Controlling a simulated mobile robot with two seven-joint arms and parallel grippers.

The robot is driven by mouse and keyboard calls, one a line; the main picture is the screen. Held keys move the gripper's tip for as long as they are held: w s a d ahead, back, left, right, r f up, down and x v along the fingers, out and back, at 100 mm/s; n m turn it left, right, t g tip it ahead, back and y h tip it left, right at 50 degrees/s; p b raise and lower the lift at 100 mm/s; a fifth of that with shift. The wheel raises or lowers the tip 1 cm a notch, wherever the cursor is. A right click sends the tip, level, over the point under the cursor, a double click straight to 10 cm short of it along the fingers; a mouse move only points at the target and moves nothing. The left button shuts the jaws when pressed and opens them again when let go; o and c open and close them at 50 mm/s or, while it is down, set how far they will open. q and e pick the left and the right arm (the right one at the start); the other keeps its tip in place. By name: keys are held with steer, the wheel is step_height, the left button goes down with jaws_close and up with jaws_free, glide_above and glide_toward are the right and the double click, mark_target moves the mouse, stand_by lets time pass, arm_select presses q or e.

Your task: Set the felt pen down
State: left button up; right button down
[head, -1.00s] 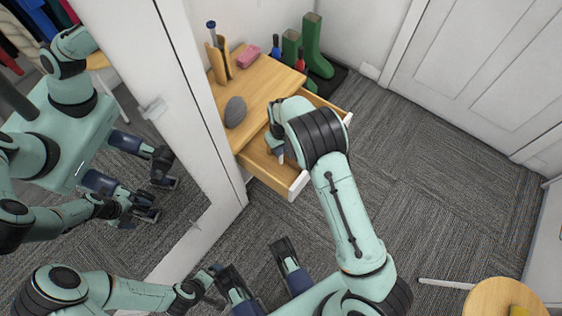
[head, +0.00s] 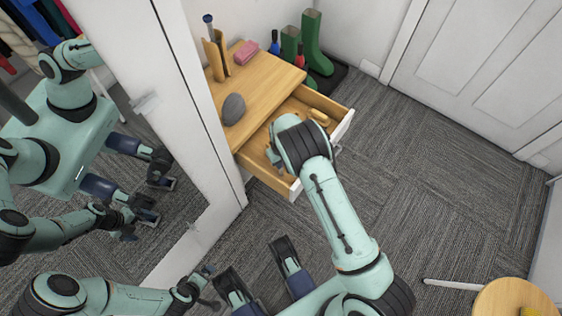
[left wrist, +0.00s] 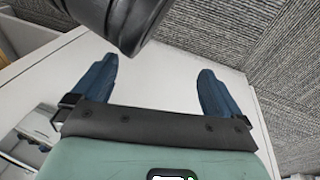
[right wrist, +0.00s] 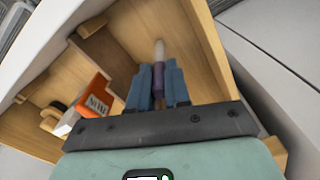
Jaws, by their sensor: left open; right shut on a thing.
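The felt pen (right wrist: 160,50), purple with a pale end, is between the blue fingers of my right gripper (right wrist: 158,70) in the right wrist view. The gripper is shut on it over the open drawer (right wrist: 205,45). I cannot tell whether the pen touches the drawer floor. In the head view my right wrist hides the pen and most of the gripper; the drawer (head: 345,122) is pulled out from the wooden cabinet. My left gripper (left wrist: 152,68) is open and empty in the left wrist view, far from the drawer.
An orange box (right wrist: 92,103) and a wooden-handled thing (right wrist: 50,118) lie in the drawer, beyond a divider. A grey oval (head: 233,109), a pink block (head: 246,52) and a wooden holder (head: 216,55) stand on the cabinet top. Green boots (head: 312,45) stand behind. A mirror is at left.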

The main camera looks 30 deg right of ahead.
steer(key=shift+f, duration=0.1)
steer(key=c, duration=1.1)
jaws_free()
arm_select(q)
steer(key=shift+s+f, duration=0.15)
steer(key=shift+s, duration=0.05)
arm_select(e)
step_height(320, 180, up, 5)
steer(key=shift+f+p, duration=0.2)
steer(key=shift+p, duration=0.45)
arm_select(q)
steer(key=shift+g+h, duration=0.3)
steer(key=r, duration=0.1)
steer(key=s+d+r+p, duration=0.1)
steer(key=r, duration=0.1)
steer(key=d+r+p, duration=0.1)
steer(key=shift+s+d+r, duration=0.15)
steer(key=shift+s, duration=0.2)
arm_select(e)
step_height(320, 180, up, 8)
steer(key=shift+f, duration=0.15)
